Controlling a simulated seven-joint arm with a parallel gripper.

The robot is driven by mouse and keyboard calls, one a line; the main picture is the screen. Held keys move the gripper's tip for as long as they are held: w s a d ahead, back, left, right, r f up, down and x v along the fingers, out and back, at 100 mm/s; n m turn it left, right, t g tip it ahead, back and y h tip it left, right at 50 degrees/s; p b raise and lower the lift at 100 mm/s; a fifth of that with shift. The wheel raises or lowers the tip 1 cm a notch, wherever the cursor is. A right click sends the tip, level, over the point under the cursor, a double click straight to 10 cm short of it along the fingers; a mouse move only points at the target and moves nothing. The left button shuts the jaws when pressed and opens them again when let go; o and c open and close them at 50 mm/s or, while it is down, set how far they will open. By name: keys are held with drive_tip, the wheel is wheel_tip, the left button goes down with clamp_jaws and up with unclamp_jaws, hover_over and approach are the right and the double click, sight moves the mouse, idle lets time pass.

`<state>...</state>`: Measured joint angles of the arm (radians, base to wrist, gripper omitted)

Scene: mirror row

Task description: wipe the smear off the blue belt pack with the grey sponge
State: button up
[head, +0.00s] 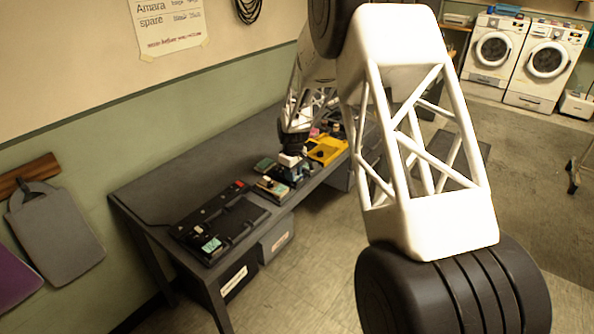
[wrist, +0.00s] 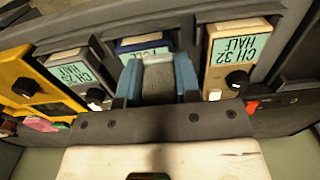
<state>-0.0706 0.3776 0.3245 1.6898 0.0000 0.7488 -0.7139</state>
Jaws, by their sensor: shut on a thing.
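The blue belt pack (wrist: 143,45) sits in the middle slot of a dark grey row in the wrist view, with a pale teal label at its top. Its lower part is hidden behind my gripper. My gripper (wrist: 157,82) has blue fingers shut on the grey sponge (wrist: 158,76), which is in front of the blue pack. I cannot tell whether the sponge touches the pack. No smear can be made out. In the head view my gripper (head: 291,161) is low over the bench among the packs, and the sponge is too small to tell.
Packs labelled CH 25 HALF (wrist: 72,73) and CH 32 HALF (wrist: 232,55) stand close on either side. A yellow unit (wrist: 25,80) is at the far left. A black case (head: 222,222) lies on the bench (head: 190,165) nearer the camera; the bench behind it is bare.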

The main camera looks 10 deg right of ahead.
drive_tip(key=shift+s+a, duration=0.35)
drive_tip(key=shift+s+a+f, duration=0.1)
drive_tip(key=shift+s+a, duration=0.15)
wheel_tip(320, 180, up, 8)
idle(1.2)
